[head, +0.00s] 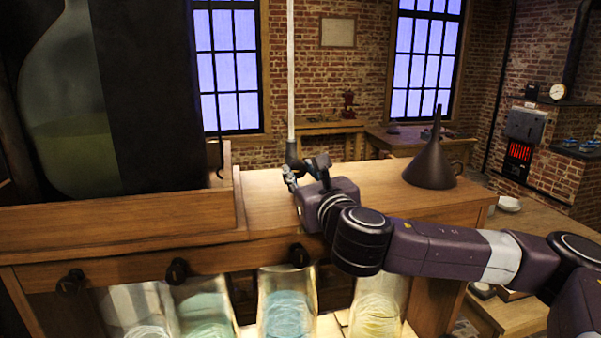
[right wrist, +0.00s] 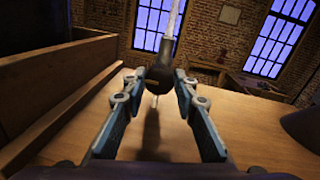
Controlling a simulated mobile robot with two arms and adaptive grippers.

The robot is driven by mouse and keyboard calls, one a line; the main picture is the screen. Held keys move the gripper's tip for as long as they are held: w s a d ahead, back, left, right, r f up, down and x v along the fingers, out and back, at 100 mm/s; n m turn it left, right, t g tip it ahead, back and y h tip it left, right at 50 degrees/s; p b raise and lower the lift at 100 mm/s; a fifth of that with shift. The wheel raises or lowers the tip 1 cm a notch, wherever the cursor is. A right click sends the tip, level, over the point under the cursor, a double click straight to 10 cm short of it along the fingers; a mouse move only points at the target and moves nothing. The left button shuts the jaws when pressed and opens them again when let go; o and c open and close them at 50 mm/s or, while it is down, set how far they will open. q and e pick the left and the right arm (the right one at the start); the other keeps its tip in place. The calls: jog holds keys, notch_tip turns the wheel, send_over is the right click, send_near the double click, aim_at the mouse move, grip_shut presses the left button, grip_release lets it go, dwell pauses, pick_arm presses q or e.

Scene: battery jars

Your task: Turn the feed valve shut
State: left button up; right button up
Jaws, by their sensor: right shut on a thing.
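A pale vertical pipe (head: 291,70) hangs from above and ends in a dark rounded fitting (head: 291,151), which looks like the feed valve. In the right wrist view the dark fitting (right wrist: 158,75) sits between the two fingertips, with a small brownish bar across it. My right gripper (head: 306,170) is at the fitting, just above the wooden bench top, and its fingers (right wrist: 155,82) are shut on it. How far the valve is turned cannot be told. My left gripper is out of view.
A dark funnel (head: 431,165) stands on the bench top (head: 375,178), right of my gripper. A wooden-walled box (head: 120,222) with a big glass vessel (head: 65,110) is at left. Several glass jars (head: 286,303) stand below, under dark knobs (head: 177,271).

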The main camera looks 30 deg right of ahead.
jog(key=shift+m, duration=0.3)
jog(key=shift+f+m+b, duration=0.1)
jog(key=shift+m+b, duration=0.35)
jog(key=shift+m, duration=0.15)
jog(key=m+b, duration=0.2)
jog(key=m, duration=0.4)
jog(key=shift+f, duration=0.1)
jog(key=m+b, duration=0.1)
jog(key=m, duration=0.2)
jog(key=m+h+b, duration=0.1)
jog(key=m, duration=0.2)
jog(key=shift+t, duration=0.3)
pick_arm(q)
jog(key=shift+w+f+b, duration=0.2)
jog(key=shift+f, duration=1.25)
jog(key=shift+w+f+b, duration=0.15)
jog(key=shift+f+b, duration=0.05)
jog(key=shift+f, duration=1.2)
pick_arm(e)
jog(key=shift+m+h, duration=0.3)
jog(key=shift+m, duration=2.1)
